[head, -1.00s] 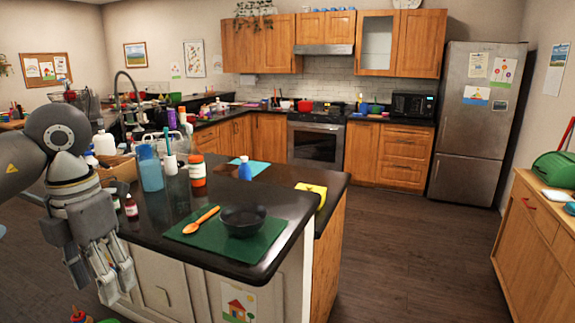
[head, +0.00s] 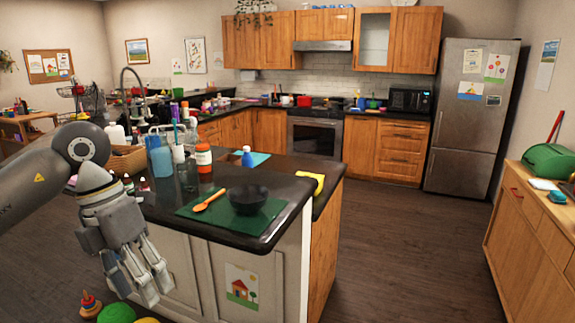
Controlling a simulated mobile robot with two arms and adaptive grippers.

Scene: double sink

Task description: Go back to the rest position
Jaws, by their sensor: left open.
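My left gripper (head: 141,287) is open and empty at the lower left of the head view. It points down in front of the white island cabinet, beside the dark countertop (head: 240,241) and below its level. My right gripper is not in the picture. On the near end of the counter, a dark bowl (head: 249,200) and an orange spoon (head: 209,200) rest on a green mat (head: 225,222), apart from my gripper.
A blue bottle (head: 160,158), an orange-and-white jar (head: 204,158) and a brown basket (head: 127,159) stand on the island near my arm. A stacking toy (head: 90,305) and a green ball (head: 117,313) lie low beneath the gripper. The floor (head: 385,240) right of the island is clear.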

